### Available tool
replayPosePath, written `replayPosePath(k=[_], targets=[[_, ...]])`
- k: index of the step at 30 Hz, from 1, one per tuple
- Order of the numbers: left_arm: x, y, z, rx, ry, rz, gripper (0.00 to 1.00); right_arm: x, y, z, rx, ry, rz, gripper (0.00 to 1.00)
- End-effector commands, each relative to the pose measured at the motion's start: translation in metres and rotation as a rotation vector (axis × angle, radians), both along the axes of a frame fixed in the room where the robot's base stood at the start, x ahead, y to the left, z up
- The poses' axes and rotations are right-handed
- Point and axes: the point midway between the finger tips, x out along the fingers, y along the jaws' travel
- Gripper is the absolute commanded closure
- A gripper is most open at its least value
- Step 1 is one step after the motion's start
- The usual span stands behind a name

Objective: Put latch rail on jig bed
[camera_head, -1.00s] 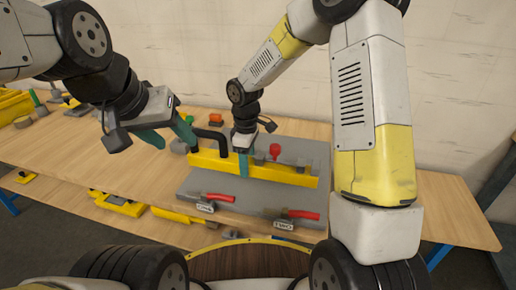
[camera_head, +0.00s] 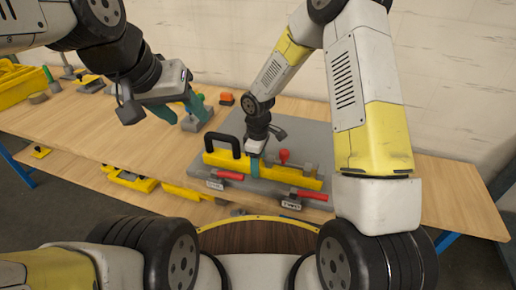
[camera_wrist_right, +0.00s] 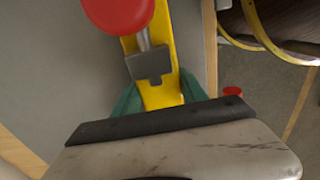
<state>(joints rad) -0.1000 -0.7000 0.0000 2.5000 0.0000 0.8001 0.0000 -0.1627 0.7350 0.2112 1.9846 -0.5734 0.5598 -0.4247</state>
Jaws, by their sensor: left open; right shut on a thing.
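The latch rail (camera_head: 290,177) is a long yellow bar with a black handle at its left end, and a red knob and grey latch toward its right. My right gripper (camera_head: 256,165) is shut on the rail near its middle. In the right wrist view, green fingers flank the yellow bar (camera_wrist_right: 160,95) beside the grey latch. The grey jig bed (camera_head: 308,135) lies under the rail, which runs along the bed's front part, just behind two red-handled clamps. I cannot tell whether the rail touches the bed. My left gripper (camera_head: 181,110) is open and empty, left of the bed.
Red-handled clamps (camera_head: 228,175) (camera_head: 312,194) sit at the bed's front edge. A grey stand (camera_head: 196,121) and an orange block (camera_head: 227,99) are behind left. Yellow bins (camera_head: 25,90) stand far left. The left middle of the wooden table (camera_head: 120,135) is clear.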

Motion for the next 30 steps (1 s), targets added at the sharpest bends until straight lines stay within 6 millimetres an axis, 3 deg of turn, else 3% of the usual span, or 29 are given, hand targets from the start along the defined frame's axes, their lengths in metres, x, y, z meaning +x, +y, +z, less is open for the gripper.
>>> replayPosePath(k=[4, 5, 8, 20, 30], targets=[[0.000, 0.000, 0.000, 0.000, 0.000, 0.000, 0.49, 0.000, 0.000, -0.002, 0.000, 0.000, 0.000, 1.00], [0.000, 0.000, 0.000, 0.000, 0.000, 0.000, 0.49, 0.000, 0.000, -0.003, -0.001, 0.000, 0.000, 0.46], [0.000, 0.000, 0.000, 0.000, 0.000, 0.000, 0.49, 0.000, 0.000, -0.003, -0.001, 0.000, 0.000, 0.28], [0.000, 0.000, 0.000, 0.000, 0.000, 0.000, 0.49, 0.001, 0.000, 0.004, 0.001, -0.001, -0.001, 0.28], [0.000, 0.000, 0.000, 0.000, 0.000, 0.000, 0.49, 0.001, 0.000, 0.070, 0.002, -0.005, -0.002, 0.28]])
